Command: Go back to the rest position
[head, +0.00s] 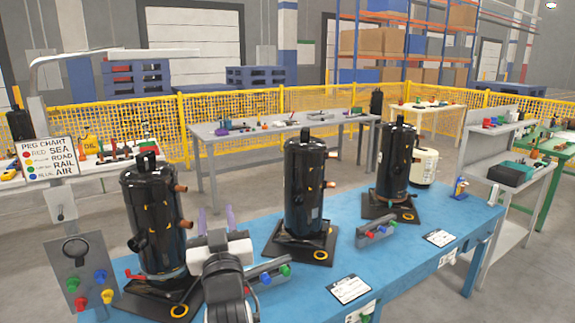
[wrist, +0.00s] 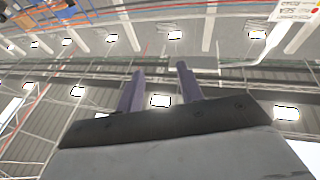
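My gripper (head: 216,210) is raised above the near left part of the blue table (head: 405,250). Its two purple fingers stand apart and point up, with nothing between them. In the wrist view the gripper (wrist: 160,69) shows against the ceiling and its lamps, its fingers apart and empty. In the head view my wrist hides part of the table between the left black compressor (head: 150,225) and the middle black compressor (head: 304,190).
A right black compressor (head: 396,160) stands farther along the table. Peg holders (head: 377,231) and white cards (head: 349,289) lie near the front edge. A peg chart sign (head: 50,159) and a grey peg panel (head: 82,270) stand at left. A grey shelf cart (head: 510,185) is at right.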

